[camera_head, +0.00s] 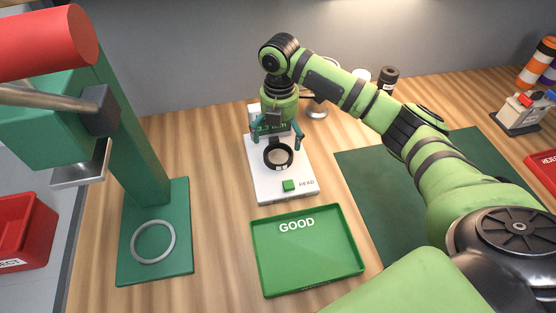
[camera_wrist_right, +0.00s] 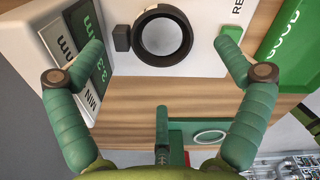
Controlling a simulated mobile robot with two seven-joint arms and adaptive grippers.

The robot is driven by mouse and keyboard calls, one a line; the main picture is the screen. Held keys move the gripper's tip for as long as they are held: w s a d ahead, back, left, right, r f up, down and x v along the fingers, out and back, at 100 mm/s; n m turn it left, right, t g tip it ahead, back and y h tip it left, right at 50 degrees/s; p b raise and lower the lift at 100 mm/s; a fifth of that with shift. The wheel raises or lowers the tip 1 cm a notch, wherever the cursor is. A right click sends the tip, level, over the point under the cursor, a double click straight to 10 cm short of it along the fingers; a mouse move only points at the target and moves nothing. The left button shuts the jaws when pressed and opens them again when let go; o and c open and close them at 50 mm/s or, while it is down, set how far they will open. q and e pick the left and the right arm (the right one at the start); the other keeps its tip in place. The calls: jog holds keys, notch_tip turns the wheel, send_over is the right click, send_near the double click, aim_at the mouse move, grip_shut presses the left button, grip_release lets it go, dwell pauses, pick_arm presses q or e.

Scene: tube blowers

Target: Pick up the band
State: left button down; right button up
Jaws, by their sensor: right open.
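A black ring, which looks like the band (camera_head: 279,155), lies on the white measuring device (camera_head: 300,188). It also shows at the top of the right wrist view (camera_wrist_right: 162,36), with a pale disc inside it and a small black block beside it. My right gripper (camera_head: 277,140) points down over the device. Its green fingers are spread wide on either side of the black ring, apart from it, and hold nothing. How high the fingertips are above the ring is hard to tell. My left gripper is not in view.
The device has a display and a green READ button (camera_head: 288,185). An empty green GOOD tray (camera_head: 345,268) stands in front. A green press with a grey ring (camera_head: 153,242) on its base stands left. A red bin (camera_head: 25,235) is far left, a dark green mat (camera_head: 365,205) right.

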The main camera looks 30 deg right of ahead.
aim_at(280, 155)
notch_tip(280, 155, down, 6)
jog(key=p, duration=0.2)
jog(key=shift+p, duration=0.3)
jog(key=shift+f, duration=0.3)
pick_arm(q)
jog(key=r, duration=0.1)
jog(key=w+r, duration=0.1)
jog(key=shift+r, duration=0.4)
pick_arm(e)
jog(key=c, duration=1)
